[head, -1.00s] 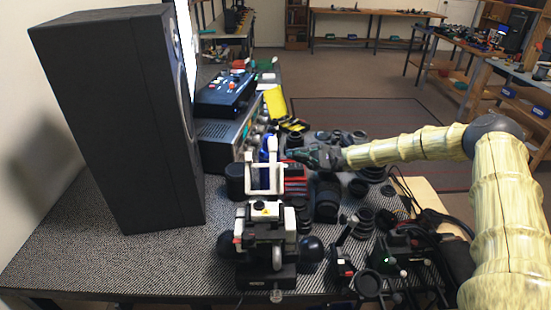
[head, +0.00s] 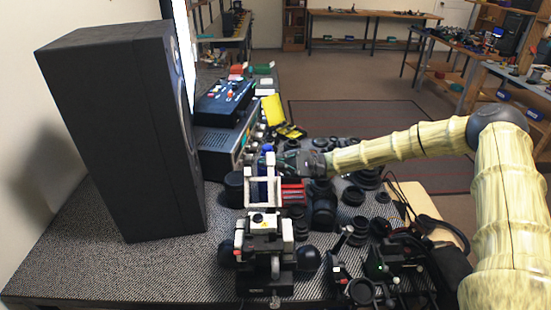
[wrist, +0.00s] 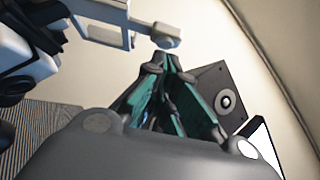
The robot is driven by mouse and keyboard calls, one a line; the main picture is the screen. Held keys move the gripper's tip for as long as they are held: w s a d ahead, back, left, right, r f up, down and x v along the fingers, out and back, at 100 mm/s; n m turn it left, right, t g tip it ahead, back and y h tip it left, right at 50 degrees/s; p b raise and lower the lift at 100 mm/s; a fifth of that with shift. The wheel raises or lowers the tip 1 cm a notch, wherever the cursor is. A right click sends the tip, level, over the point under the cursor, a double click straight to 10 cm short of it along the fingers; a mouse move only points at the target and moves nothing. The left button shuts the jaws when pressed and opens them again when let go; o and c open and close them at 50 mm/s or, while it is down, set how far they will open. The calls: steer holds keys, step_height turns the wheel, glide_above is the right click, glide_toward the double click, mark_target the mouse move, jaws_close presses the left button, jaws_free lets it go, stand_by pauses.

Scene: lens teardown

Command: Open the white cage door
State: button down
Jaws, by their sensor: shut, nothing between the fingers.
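The white cage door (head: 263,204) looks like a white open frame standing above a black-and-white device (head: 264,238) on the bench. In the wrist view, part of the white frame (wrist: 98,27) crosses the top left and ends in a rounded grey-white knob just above the fingertips. My gripper (head: 279,160) is at the upper right of the frame in the head view. In the wrist view my gripper (wrist: 170,62) has its dark green fingers drawn together at the tips, with nothing between them. The tips are close to the knob; I cannot tell whether they touch.
A large black speaker (head: 120,140) stands at the left. Behind the frame are an electronic unit (head: 217,150) and a yellow case (head: 273,110). Several dark lenses (head: 324,212) and black headphones (head: 440,255) crowd the right. Bare bench shows at front left (head: 90,260).

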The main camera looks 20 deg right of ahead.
mark_target(272, 155)
steer(key=shift+s+a+r, duration=0.1)
steer(key=shift+s+r, duration=0.2)
stand_by(0.4)
steer(key=n+b, duration=0.1)
steer(key=s+r+n+g+h+b, duration=0.1)
steer(key=shift+a+r+b, duration=0.1)
steer(key=shift+r+b, duration=0.1)
steer(key=shift+b, duration=0.15)
steer(key=shift+s+a+r+n+h+b, duration=0.1)
steer(key=shift+s+r+n+h+b, duration=0.15)
steer(key=shift+r+n+h, duration=0.2)
steer(key=shift+s+a+r+n+h+b, duration=0.1)
steer(key=shift+r+n+h+b, duration=0.25)
steer(key=shift+n, duration=0.2)
